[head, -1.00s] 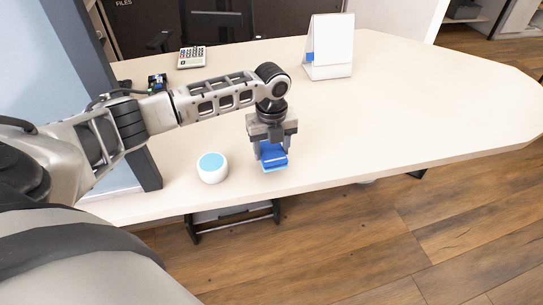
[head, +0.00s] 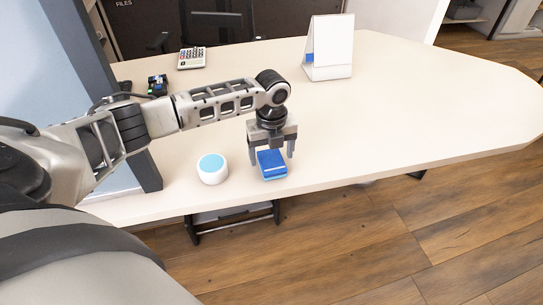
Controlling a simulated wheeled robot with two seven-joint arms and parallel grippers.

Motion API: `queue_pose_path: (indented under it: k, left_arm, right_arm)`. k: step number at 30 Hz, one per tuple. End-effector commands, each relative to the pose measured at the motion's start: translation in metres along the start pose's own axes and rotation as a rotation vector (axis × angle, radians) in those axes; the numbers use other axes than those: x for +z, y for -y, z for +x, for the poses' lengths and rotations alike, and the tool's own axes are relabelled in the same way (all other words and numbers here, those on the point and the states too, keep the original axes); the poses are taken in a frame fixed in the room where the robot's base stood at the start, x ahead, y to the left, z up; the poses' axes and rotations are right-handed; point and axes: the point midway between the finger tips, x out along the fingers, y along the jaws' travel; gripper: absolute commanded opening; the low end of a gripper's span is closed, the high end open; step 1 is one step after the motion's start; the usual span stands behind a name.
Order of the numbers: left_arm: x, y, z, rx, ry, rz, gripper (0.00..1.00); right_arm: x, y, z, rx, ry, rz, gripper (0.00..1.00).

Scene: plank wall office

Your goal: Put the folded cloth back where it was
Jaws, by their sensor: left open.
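The folded cloth (head: 272,165) is blue with a pale stripe near its front edge. It lies on the table near the front edge, to the right of a white round device with a light blue top (head: 212,169). My left gripper (head: 272,156) is directly over the cloth, pointing down. Its fingers are spread, one on each side of the cloth, and it is open. The gripper hides the far end of the cloth. My right gripper is not in view.
The pale table (head: 420,105) is clear to the right. A white desk calendar (head: 330,50) stands at the back, with a calculator (head: 191,58) and a small dark object (head: 157,85) at the back left. A dark-framed panel (head: 95,75) stands at the left.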

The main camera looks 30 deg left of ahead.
Motion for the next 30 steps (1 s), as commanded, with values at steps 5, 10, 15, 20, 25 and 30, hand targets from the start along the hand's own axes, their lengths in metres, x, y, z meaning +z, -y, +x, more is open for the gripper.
queue_pose_path:
  k: [5,10,15,20,25,30]
  left_arm:
    - [0.001,0.001,-0.04,-0.004,0.003,0.001,0.77]
    - [0.001,0.0,-0.074,-0.003,0.002,0.0,0.77]
    - [0.001,0.0,-0.096,-0.002,0.001,-0.001,0.77]
    - [-0.006,0.004,-0.094,-0.014,-0.002,-0.017,0.77]
    - [-0.047,0.027,-0.041,-0.121,-0.023,-0.159,0.77]
    - [-0.122,0.054,0.023,-0.343,-0.127,-0.489,0.77]
  right_arm:
    - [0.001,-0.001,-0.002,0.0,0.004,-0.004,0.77]
    - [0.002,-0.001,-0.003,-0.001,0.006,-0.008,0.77]
    - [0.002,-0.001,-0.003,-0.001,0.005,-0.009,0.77]
    - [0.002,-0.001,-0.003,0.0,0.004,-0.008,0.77]
    - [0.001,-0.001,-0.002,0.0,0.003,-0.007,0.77]
    - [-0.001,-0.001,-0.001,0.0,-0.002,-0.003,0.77]
